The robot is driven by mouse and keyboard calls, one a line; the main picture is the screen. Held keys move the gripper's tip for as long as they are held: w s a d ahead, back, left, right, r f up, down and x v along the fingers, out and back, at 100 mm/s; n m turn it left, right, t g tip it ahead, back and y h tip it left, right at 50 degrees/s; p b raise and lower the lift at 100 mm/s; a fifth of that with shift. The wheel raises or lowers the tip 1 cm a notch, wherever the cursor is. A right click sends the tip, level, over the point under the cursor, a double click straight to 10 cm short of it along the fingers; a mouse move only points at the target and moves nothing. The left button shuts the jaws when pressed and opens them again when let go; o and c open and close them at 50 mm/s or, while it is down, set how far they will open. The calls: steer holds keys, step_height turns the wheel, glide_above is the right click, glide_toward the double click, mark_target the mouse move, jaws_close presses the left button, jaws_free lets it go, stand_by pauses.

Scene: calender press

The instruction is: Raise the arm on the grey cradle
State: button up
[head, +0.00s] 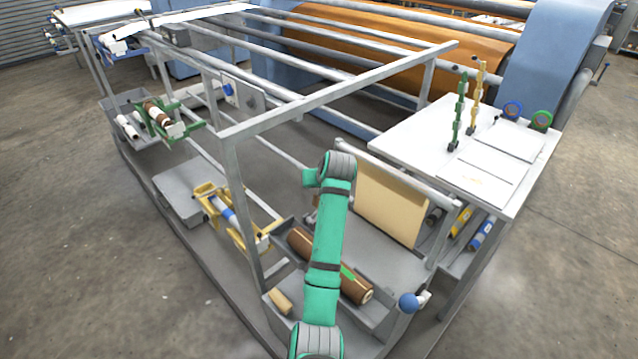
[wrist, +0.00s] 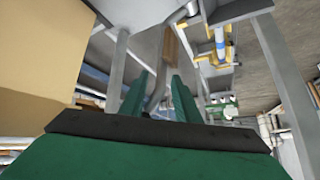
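A grey trough-like holder (head: 378,318) with a brown roll (head: 355,288) in it lies low in the frame, partly behind my arm. It may be the grey cradle, but I cannot tell for sure. In the wrist view, a brown block (wrist: 172,44) shows beyond my gripper (wrist: 160,78), close to a narrow grey bar. I cannot tell whether these are the cradle's arm. My two green fingers are apart, with nothing visibly gripped between them. In the head view my arm reaches over the trough and the fingers are hidden.
A yellow cradle (head: 207,190) with a blue-and-white roll and a green cradle (head: 185,128) stand to the left. Grey frame posts and rails surround my arm. A beige panel (head: 392,205) hangs to its right. A white table (head: 425,135) stands farther right.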

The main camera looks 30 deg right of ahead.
steer(key=shift+d+r, duration=0.1)
steer(key=shift+r, duration=0.1)
steer(key=v, duration=1)
steer(key=shift+s, duration=0.3)
steer(key=shift+r, duration=0.1)
